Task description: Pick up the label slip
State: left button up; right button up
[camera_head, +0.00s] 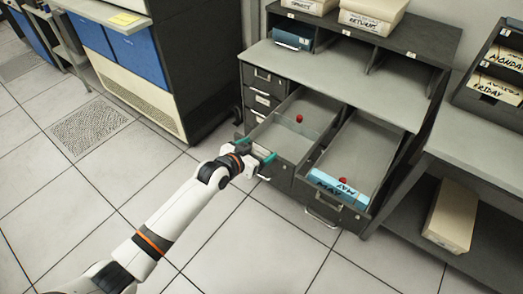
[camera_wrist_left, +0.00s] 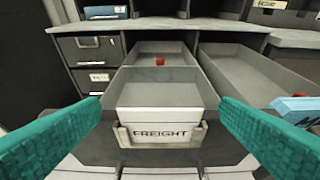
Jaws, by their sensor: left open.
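A white label slip reading FREIGHT (camera_wrist_left: 161,134) shows in the left wrist view, in a beige holder on the front of an open grey drawer (camera_wrist_left: 215,80). In the head view that drawer (camera_head: 318,106) is pulled out of the cabinet, and my left gripper (camera_head: 256,151) is at its front end, hiding the label there. In the left wrist view the teal fingers of my left gripper (camera_wrist_left: 160,118) are spread wide, one on each side of the label. Nothing is between them that I can see as held. My right gripper is not in view.
A red object (camera_head: 299,118) lies in the FREIGHT drawer. The open drawer to its right holds a blue MAY block (camera_head: 337,186). A desk with boxed cards (camera_head: 497,90) stands at the right. A dark machine with blue panels (camera_head: 136,55) stands at the left.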

pick_arm(q)
jog(key=c, duration=1)
jog(key=shift+c, duration=0.2)
